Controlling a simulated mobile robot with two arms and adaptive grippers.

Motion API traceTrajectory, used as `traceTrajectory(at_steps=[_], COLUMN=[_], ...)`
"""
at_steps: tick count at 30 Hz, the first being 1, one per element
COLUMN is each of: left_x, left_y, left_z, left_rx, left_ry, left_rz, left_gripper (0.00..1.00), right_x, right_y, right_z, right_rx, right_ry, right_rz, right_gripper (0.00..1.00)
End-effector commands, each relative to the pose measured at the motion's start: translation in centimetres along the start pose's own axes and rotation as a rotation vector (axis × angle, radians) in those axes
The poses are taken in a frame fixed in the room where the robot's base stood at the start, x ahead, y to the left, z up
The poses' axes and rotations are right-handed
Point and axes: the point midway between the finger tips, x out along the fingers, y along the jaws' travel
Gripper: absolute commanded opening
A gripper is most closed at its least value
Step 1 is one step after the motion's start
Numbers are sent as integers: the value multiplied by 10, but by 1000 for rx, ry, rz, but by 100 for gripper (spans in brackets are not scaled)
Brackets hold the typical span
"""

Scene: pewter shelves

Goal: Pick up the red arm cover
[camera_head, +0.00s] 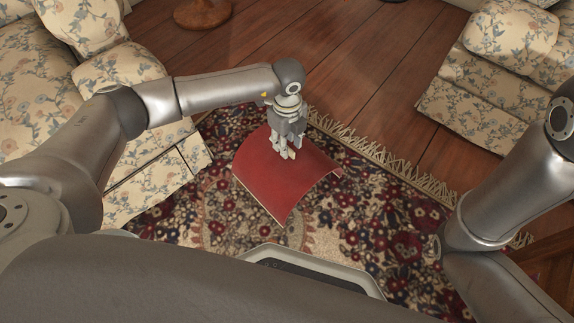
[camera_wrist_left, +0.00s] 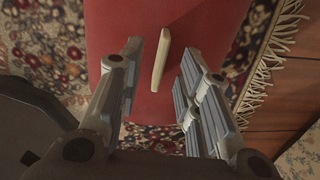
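The red arm cover (camera_head: 284,187) is a curved red sheet lying on the patterned rug. It fills the upper middle of the left wrist view (camera_wrist_left: 190,28), where a pale, slim handle-like piece (camera_wrist_left: 161,60) stands out from its surface. My left gripper (camera_head: 288,154) is above the cover's upper part in the head view. In the left wrist view its two fingers (camera_wrist_left: 155,85) are spread apart, one on each side of the pale piece, with gaps between. I cannot tell how far the fingertips are above the cover. My right gripper is out of view; only my right arm shows.
The patterned rug (camera_head: 350,235) has a fringed edge (camera_head: 385,160) by the wooden floor (camera_head: 330,60). A floral sofa (camera_head: 35,85) stands at the left and another floral seat (camera_head: 470,105) at the upper right. A round wooden base (camera_head: 202,13) is at the top. The floor between the seats is clear.

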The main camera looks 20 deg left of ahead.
Motion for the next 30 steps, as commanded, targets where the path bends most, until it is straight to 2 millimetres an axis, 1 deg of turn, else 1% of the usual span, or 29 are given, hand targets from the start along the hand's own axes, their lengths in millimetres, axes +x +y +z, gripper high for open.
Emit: traceTrajectory(at_steps=[1, 4, 14, 15, 17, 22, 23, 30], left_x=[11, 18, 20, 20, 20, 20, 20, 20], left_y=[0, 0, 0, 0, 0, 0, 0, 0], left_z=[0, 0, 1, 1, 1, 1, 1, 1], left_rx=[-1, -1, -1, -1, -1, -1, -1, -1], left_ry=[0, 0, 0, 0, 0, 0, 0, 0], left_rz=[0, -1, 0, 0, 0, 0, 0, 0], left_gripper=[32, 32, 32, 31, 23, 1, 0, 0], right_x=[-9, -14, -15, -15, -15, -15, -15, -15], right_y=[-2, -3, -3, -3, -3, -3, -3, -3], right_z=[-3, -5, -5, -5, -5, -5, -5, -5], right_rx=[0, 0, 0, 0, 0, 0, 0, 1], right_ry=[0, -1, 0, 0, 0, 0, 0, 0], right_rz=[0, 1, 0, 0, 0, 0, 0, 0], right_gripper=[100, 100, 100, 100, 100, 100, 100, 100])
